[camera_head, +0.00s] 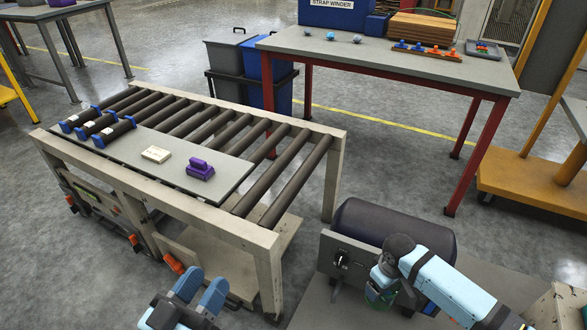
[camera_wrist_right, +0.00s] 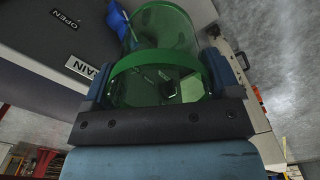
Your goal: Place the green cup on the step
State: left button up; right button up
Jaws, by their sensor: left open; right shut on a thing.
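The green cup (camera_wrist_right: 165,75) is see-through with a solid green rim band. It sits between the two fingers of my right gripper (camera_wrist_right: 163,88), which is shut on it. In the head view a small part of the green cup (camera_head: 376,297) shows below my right wrist, in front of the grey machine; the arm hides most of it. My left gripper (camera_head: 203,288) is open and empty at the bottom of the head view, in front of the roller table. I cannot tell which surface is the step.
The grey machine (camera_head: 335,245) carries a dark drum (camera_head: 395,228) and a dial. In the wrist view a blue handle (camera_wrist_right: 117,18) is beside the cup, near OPEN and DRAIN labels. The roller table (camera_head: 284,240) stands left, with a purple object (camera_head: 200,171) on its grey board.

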jog(key=w+a+r+m, duration=0.1)
jog(key=w+r+m, duration=0.2)
jog(key=r, duration=1.1)
jog(key=w+a+r+m, duration=0.1)
jog(key=w+r+m, duration=0.25)
jog(key=r, duration=1.05)
pick_arm(q)
jog(key=s+a+r+g+y+p, duration=0.4)
jog(key=a+r+g+y+p, duration=0.1)
jog(key=p, duration=3.1)
jog(key=shift+a+r+g, duration=0.7)
jog(key=shift+a+g, duration=0.1)
jog(key=shift+a, duration=0.45)
pick_arm(e)
jog(key=s+r, duration=0.3)
jog(key=r, duration=0.7)
jog(key=s+r, duration=0.3)
jog(key=r, duration=0.8)
jog(key=s+r, duration=0.4)
jog(key=r, duration=0.7)
jog(key=shift+r, duration=0.2)
